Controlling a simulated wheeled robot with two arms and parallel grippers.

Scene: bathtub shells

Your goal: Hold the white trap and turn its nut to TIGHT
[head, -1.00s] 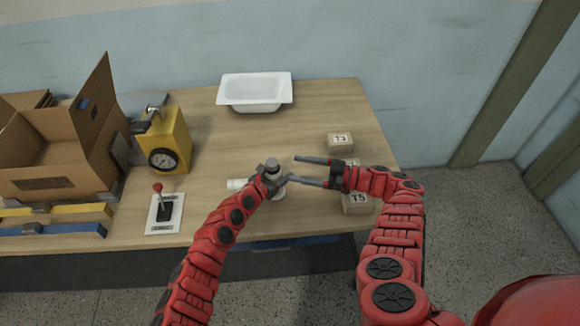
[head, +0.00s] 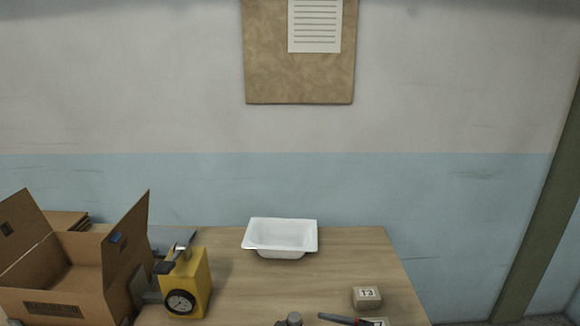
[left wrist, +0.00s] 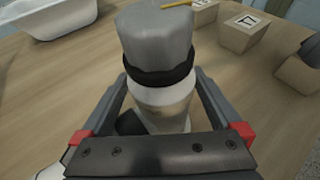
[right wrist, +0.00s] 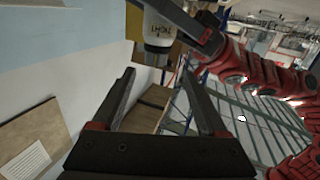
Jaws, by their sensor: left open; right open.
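The white trap (left wrist: 165,100) stands upright on the table in the left wrist view, topped by a grey faceted nut (left wrist: 155,38) with a yellow mark and a black ring below it. My left gripper (left wrist: 162,78) is open, its fingers either side of the white body. In the right wrist view my right gripper (right wrist: 158,74) is open and empty. The trap (right wrist: 158,35) shows beyond its fingers with lettering that seems to read TIGHT. In the head view only the nut's top (head: 293,319) and a right gripper finger show at the bottom edge.
A white tub (head: 280,237) sits at the table's back. A yellow gauge box (head: 187,283) and an open cardboard box (head: 60,270) stand at the left. A labelled block (head: 367,298) is at the right. A board (head: 298,80) hangs on the wall.

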